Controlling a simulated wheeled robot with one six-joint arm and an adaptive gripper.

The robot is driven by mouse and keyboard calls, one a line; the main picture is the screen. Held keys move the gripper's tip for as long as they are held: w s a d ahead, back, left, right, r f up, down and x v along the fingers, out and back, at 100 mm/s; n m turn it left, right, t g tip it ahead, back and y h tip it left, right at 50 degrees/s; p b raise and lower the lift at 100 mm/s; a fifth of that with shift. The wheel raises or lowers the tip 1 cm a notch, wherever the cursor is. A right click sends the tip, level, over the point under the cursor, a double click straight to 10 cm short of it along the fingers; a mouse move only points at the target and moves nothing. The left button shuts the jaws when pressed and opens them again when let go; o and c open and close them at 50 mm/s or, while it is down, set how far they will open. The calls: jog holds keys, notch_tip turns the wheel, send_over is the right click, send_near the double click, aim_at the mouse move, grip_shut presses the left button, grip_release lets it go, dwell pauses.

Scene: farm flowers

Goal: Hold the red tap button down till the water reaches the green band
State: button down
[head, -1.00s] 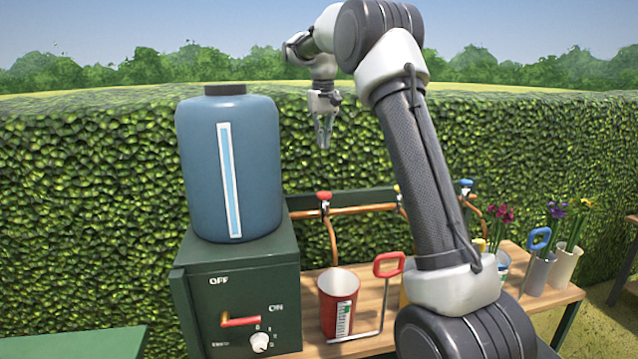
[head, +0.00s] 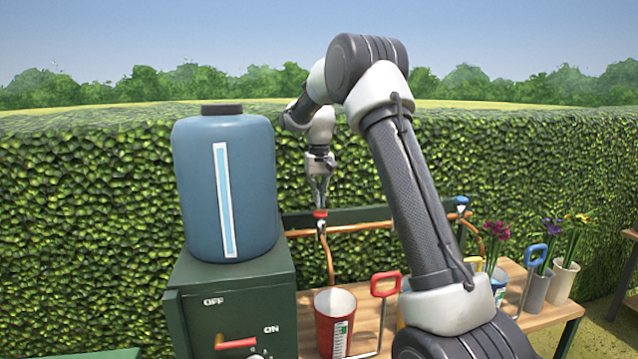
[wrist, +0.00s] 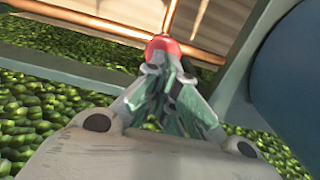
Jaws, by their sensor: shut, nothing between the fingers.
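The red tap button (head: 320,214) tops a tap on the copper pipe behind the bench; it also shows in the wrist view (wrist: 162,45). My gripper (head: 319,203) is shut and empty, pointing down with its fingertips right at the button's top. In the wrist view my gripper (wrist: 163,68) has its closed tips against or just over the button; I cannot tell whether it is pressed. The red bucket (head: 327,322) stands below the tap. Its white scale (head: 341,338) has green markings, partly cut by the frame. No water is visible in it.
A blue tank (head: 197,190) stands on a green cabinet (head: 230,280) to the left, with a red lever (head: 236,343). A red-handled tool (head: 386,284) stands beside the bucket. A blue tap (head: 461,202) and flower pots (head: 563,280) are to the right.

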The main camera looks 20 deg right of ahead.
jog(key=shift+f, duration=0.8)
jog(key=shift+f, duration=0.1)
